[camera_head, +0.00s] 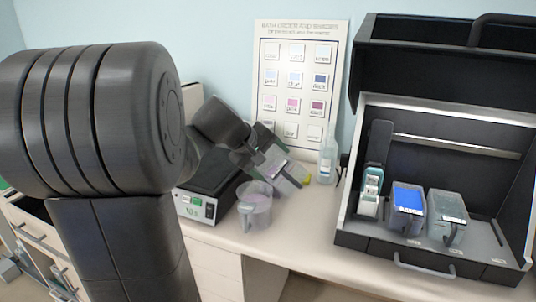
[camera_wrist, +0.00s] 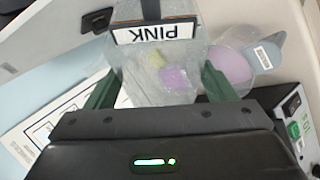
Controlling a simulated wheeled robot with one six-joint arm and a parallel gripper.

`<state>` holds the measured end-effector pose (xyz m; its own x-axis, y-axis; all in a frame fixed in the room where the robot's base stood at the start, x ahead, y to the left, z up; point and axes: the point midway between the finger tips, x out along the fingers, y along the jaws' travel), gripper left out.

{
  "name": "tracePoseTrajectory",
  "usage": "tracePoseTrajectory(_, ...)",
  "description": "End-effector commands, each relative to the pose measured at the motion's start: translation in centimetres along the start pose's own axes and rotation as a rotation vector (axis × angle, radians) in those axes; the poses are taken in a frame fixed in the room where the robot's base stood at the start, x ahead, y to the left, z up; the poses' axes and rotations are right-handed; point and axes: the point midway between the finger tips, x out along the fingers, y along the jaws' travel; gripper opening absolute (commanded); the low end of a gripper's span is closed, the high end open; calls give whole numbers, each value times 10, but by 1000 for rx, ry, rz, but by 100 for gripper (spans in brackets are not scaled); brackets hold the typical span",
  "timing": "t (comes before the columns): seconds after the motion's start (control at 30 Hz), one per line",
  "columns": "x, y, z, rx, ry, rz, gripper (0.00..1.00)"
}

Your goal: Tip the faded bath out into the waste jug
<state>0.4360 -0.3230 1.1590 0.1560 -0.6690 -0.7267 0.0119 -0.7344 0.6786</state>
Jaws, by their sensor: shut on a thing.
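A clear bath (camera_head: 287,178) is held tilted in my gripper (camera_head: 262,156), close to the right of and above the waste jug. In the wrist view the bath (camera_wrist: 160,72) sits between the two green fingers of my gripper (camera_wrist: 160,88), and its label reads PINK. A small purple patch and a yellowish patch show through its wall; how much liquid it holds is unclear. The clear waste jug (camera_head: 255,207) stands upright on the bench. In the wrist view the jug (camera_wrist: 236,64) shows a pale pink-purple content beside the bath.
A clear bottle (camera_head: 327,162) stands behind. At right an open dark cabinet (camera_head: 374,232) holds a slide rack (camera_head: 370,192), a blue bath (camera_head: 408,208) and a greyish bath (camera_head: 447,214). A colour chart (camera_head: 297,48) is behind.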

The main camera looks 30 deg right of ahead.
Motion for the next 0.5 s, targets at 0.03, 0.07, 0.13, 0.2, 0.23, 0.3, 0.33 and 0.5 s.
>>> tracePoseTrajectory(0.03, -3, 4, 0, 6, 3, -10, 6)
tracePoseTrajectory(0.07, -3, 4, 0, 9, 5, -17, 6)
tracePoseTrajectory(0.13, -2, 4, 0, 14, 8, -29, 6)
tracePoseTrajectory(0.2, -1, 4, 0, 16, 11, -36, 6)
tracePoseTrajectory(0.23, -1, 3, 0, 17, 12, -37, 6)
tracePoseTrajectory(0.3, 0, 3, 1, 17, 13, -39, 6)
tracePoseTrajectory(0.33, 0, 3, 1, 17, 13, -39, 6)
tracePoseTrajectory(0.5, 0, 3, 1, 18, 13, -39, 6)
